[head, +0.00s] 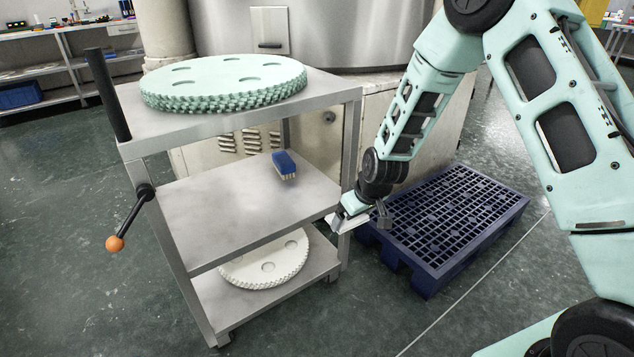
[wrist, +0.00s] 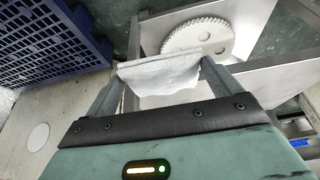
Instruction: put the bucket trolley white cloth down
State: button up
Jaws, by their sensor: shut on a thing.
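My gripper (wrist: 160,80) is shut on a white cloth (wrist: 162,72), which is bunched between its two fingers in the wrist view. In the head view, my gripper (head: 362,216) hangs beside the right edge of the steel trolley, around middle-shelf height in the picture. A small pale part of the cloth (head: 346,223) seems to show there. I cannot tell whether the cloth touches the trolley. No bucket shows.
The steel trolley (head: 245,225) has mint toothed discs (head: 225,75) on top, a blue brush (head: 284,165) on its middle shelf and a white toothed disc (head: 265,262) below. A dark blue pallet (head: 445,225) lies on the floor at right.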

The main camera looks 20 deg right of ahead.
jog(key=b, duration=0.4)
send_near(309, 196)
jog(key=shift+x, duration=1.25)
jog(key=shift+w, duration=0.65)
jog(key=shift+w+a+f, duration=0.15)
jog(key=shift+f, duration=0.05)
jog(key=shift+f+b, duration=0.75)
jog(key=shift+f, duration=0.7)
